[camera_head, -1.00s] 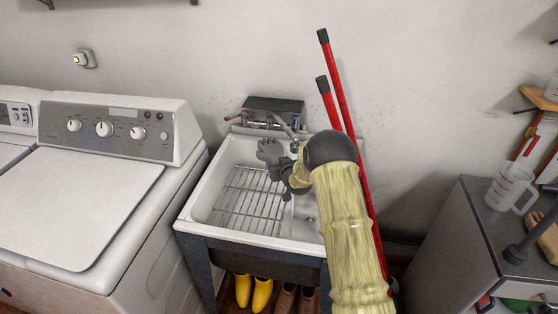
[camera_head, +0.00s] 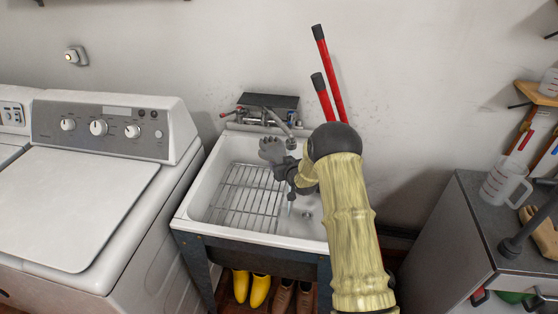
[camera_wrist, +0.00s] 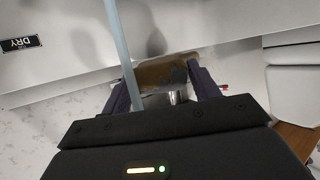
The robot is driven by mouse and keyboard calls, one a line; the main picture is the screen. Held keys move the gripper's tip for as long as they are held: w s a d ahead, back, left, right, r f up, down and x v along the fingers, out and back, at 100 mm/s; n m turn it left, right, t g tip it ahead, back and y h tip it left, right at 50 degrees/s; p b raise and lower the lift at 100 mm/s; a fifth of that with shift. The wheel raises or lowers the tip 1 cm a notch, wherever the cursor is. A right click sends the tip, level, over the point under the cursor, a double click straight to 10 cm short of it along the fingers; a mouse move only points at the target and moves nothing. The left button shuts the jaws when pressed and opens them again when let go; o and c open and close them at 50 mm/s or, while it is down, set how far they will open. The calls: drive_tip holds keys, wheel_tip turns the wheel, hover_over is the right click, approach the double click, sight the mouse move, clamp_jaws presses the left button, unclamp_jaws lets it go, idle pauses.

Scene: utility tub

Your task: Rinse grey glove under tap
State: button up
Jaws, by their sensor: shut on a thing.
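The grey glove (camera_head: 271,150) is held upright above the sink basin, fingers up, just left of the tap spout (camera_head: 291,143). My gripper (camera_head: 284,166) is shut on its lower part. A thin pale-blue water stream (camera_head: 290,208) shows below my gripper, over the basin. In the wrist view the water stream (camera_wrist: 121,45) runs close beside one finger of my gripper (camera_wrist: 165,84). I cannot tell whether it touches the glove.
The white sink (camera_head: 190,207) has a wire rack (camera_head: 245,195) across its left part. A washer (camera_head: 75,200) stands left, a grey cabinet (camera_head: 440,235) right. Red-handled tools (camera_head: 333,75) lean behind my arm. Yellow boots (camera_head: 260,290) are under the sink.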

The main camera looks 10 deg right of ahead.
drive_tip(key=s+d+p, duration=0.3)
drive_tip(key=s+d, duration=0.2)
drive_tip(key=s, duration=0.4)
drive_tip(key=shift+s, duration=0.25)
idle(5.1)
